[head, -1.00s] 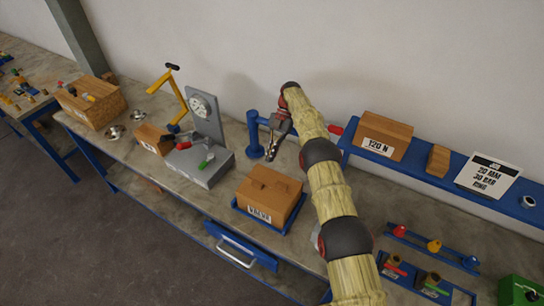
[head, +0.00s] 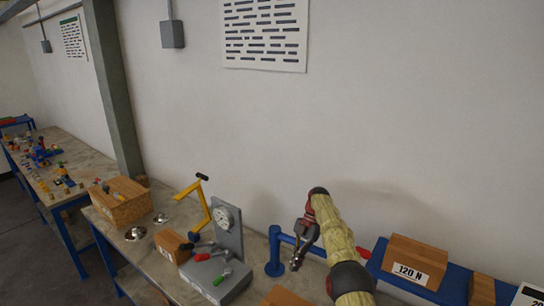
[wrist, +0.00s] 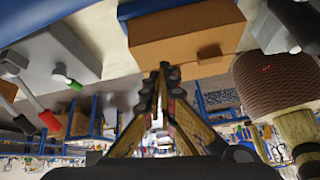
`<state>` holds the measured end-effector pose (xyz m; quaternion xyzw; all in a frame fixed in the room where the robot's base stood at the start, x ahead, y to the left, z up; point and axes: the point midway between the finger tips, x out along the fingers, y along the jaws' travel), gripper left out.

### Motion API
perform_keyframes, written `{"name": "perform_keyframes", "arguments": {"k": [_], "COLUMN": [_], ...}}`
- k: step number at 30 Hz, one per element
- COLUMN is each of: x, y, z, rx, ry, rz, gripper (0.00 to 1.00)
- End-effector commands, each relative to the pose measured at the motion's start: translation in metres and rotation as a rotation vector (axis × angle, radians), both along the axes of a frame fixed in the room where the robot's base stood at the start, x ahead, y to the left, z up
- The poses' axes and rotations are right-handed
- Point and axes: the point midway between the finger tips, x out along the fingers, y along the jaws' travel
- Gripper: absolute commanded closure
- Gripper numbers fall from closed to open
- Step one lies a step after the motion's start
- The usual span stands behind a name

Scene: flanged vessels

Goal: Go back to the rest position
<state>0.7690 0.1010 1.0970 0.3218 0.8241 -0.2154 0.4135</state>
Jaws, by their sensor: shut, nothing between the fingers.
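My gripper (head: 295,265) is at the end of my straw-coloured arm in the head view. It points down and hangs above the bench, by a blue post (head: 275,250). In the wrist view my gripper (wrist: 164,68) has its fingertips together, with nothing seen between them. A wooden box (wrist: 185,38) lies beyond the tips in that view; the tips overlap its edge in the picture, and I cannot tell the gap.
A grey gauge stand (head: 229,240) with red and green handles and a yellow bent stand (head: 203,208) are left of my gripper. A box marked 120 N (head: 415,258) sits on a blue shelf at right.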

Motion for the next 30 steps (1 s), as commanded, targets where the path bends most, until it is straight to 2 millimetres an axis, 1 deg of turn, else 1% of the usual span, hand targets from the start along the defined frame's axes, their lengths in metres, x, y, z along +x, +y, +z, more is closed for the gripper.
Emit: {"name": "perform_keyframes", "arguments": {"k": [1,7,12,14,18,23,30], "x": [0.001,-0.003,-0.016,-0.022,-0.041,-0.068,-0.118], "y": [-0.002,-0.008,-0.014,-0.017,-0.022,-0.029,-0.04], "z": [0.015,0.065,0.105,0.118,0.147,0.176,0.21], "rx": [-0.03,-0.141,-0.224,-0.25,-0.306,-0.359,-0.418], "ry": [-0.007,-0.017,-0.029,-0.033,-0.044,-0.058,-0.079], "rz": [-0.044,-0.232,-0.395,-0.453,-0.591,-0.751,-0.993], "gripper": [1.0,1.0,1.0,1.0,1.0,1.0,1.0]}}
